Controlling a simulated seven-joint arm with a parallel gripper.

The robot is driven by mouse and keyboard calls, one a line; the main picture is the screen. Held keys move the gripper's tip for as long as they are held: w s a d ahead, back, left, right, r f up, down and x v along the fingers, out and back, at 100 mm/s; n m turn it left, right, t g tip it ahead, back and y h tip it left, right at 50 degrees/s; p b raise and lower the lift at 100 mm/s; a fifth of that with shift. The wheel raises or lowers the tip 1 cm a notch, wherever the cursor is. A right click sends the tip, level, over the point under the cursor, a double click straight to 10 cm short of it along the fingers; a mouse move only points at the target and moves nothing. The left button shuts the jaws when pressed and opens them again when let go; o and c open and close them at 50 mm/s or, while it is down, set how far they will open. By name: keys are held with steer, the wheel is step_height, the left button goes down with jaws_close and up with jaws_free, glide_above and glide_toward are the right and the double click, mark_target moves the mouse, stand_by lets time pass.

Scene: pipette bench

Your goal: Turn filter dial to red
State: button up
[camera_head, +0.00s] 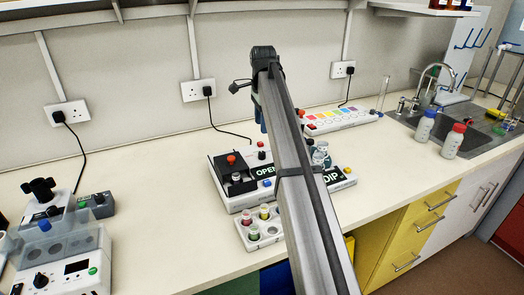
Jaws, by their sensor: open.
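A white box with a row of coloured patches (328,119) stands at the back of the bench, right of my arm. A small red part shows at its left end. I cannot make out a filter dial or its setting on it; my arm passes close to its left end. My gripper (262,122) hangs below the dark wrist at the far end of my arm, mostly hidden behind the arm. Only a bluish sliver of it shows, apart from the box, and its fingertips are hard to see.
A white device with an OPEN sign (262,173) and a DIP sign (333,177) lies under my arm. A vial rack (253,234) stands in front. Knobbed instruments (70,262) stand at left. Bottles (453,141) stand by the sink at right. The left-centre bench is clear.

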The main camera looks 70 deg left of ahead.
mark_target(262, 152)
steer(key=f, duration=1.2)
steer(key=shift+a, duration=0.25)
steer(key=shift+r, duration=0.1)
jaws_close()
